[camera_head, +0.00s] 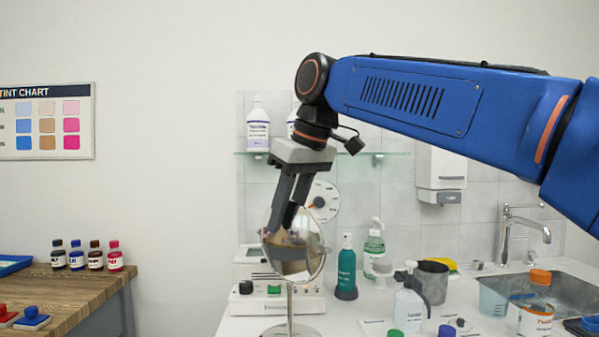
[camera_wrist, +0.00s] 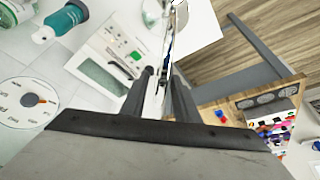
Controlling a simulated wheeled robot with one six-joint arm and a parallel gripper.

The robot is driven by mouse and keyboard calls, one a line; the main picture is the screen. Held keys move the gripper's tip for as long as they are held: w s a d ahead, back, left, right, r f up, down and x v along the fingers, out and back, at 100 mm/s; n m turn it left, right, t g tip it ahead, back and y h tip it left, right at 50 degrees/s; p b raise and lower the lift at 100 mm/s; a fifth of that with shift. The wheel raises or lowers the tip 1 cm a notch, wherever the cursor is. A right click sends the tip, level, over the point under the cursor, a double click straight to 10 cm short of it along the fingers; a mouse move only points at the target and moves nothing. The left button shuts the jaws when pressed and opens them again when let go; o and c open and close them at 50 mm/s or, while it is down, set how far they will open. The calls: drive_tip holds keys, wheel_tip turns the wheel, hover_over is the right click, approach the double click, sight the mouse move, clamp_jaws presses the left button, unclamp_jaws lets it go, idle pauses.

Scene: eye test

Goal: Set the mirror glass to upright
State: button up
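The round mirror glass (camera_head: 306,262) sits in a thin frame on a slim metal stand (camera_head: 290,304) on the white counter. Its face shows in the head view, and its exact tilt is hard to judge. My gripper (camera_head: 281,228) reaches down from above, its two dark fingers at the mirror's upper left part, overlapping the glass. In the wrist view the mirror shows nearly edge-on as a thin strip (camera_wrist: 171,42) running between my fingertips (camera_wrist: 163,76). A gap shows between the fingers, so they look open around the rim; contact is unclear.
A white device (camera_head: 262,301) stands close behind the mirror. A green bottle (camera_head: 346,268), a grey jug (camera_head: 432,283) and other bottles stand to the right, before the sink (camera_head: 570,290). A wooden table (camera_head: 75,290) with small ink bottles is at left.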

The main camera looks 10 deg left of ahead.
drive_tip(key=v, duration=1.6)
drive_tip(key=d+f+m+t+h, duration=0.2)
drive_tip(key=d+f+m, duration=0.4)
drive_tip(key=d+f, duration=1.5)
drive_tip(key=s+d+f+m, duration=0.2)
drive_tip(key=s+d+f, duration=0.3)
drive_tip(key=f, duration=0.5)
drive_tip(key=s+d+f+m+h, duration=0.1)
drive_tip(key=s+d+f, duration=0.4)
drive_tip(key=f, duration=0.6)
drive_tip(key=s+d+f+m, duration=0.3)
drive_tip(key=s+d+f, duration=0.3)
drive_tip(key=f, duration=0.4)
drive_tip(key=shift+d+f+t+h, duration=0.15)
drive_tip(key=shift+f+t+h, duration=0.15)
drive_tip(key=shift+h, duration=0.1)
